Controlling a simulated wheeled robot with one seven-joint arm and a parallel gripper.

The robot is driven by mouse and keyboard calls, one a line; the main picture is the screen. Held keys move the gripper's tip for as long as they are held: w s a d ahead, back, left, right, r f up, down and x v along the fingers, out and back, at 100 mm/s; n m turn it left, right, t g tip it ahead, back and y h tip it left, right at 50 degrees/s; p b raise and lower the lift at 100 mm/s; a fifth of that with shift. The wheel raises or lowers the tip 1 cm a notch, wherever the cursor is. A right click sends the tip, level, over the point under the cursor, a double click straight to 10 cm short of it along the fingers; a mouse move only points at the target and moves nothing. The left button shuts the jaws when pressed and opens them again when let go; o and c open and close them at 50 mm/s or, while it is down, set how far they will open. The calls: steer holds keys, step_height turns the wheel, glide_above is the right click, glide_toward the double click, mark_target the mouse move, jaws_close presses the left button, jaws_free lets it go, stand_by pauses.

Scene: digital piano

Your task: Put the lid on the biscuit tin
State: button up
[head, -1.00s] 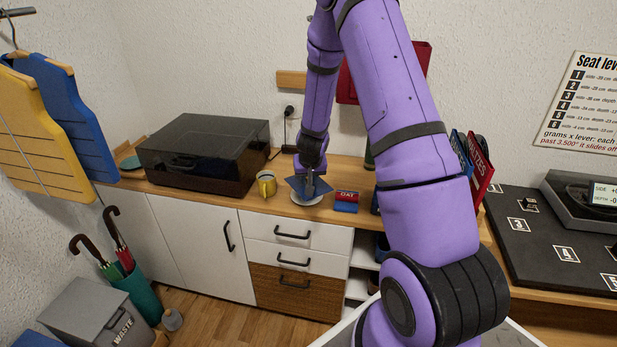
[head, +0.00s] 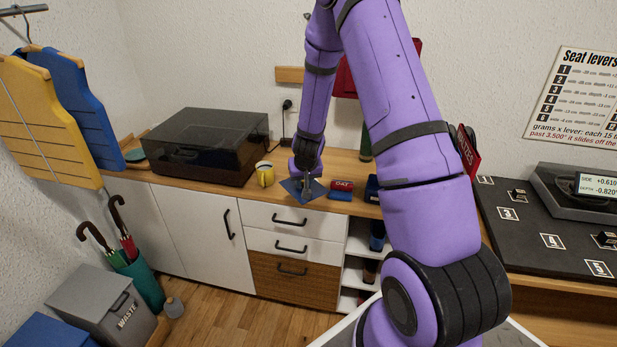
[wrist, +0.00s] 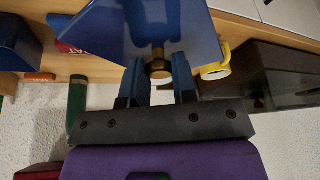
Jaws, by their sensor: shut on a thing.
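My gripper (head: 307,183) is shut on the brass knob (wrist: 158,68) of a square blue lid (head: 296,189). In the wrist view the lid (wrist: 150,25) spreads out beyond the fingers, one finger on each side of the knob. The lid is over the front part of the wooden counter, right of the yellow mug; I cannot tell its height above the counter. A dark blue box (head: 373,188), partly hidden by my arm, stands to the right and may be the biscuit tin; its inside is not visible.
A red-and-blue item marked OAT (head: 342,190) sits between the lid and the dark blue box. A yellow mug (head: 265,175) and a dark-lidded turntable (head: 205,145) stand to the left. The wooden counter (head: 325,160) has some bare room behind the lid.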

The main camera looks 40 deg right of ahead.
steer(key=a+f+n+y, duration=0.1)
steer(key=a+n, duration=0.3)
steer(key=a, duration=1.2)
steer(key=shift+s+f+n+t+y, duration=0.3)
steer(key=shift+f+y, duration=0.1)
steer(key=shift+f, duration=0.4)
steer(key=shift+a, duration=0.1)
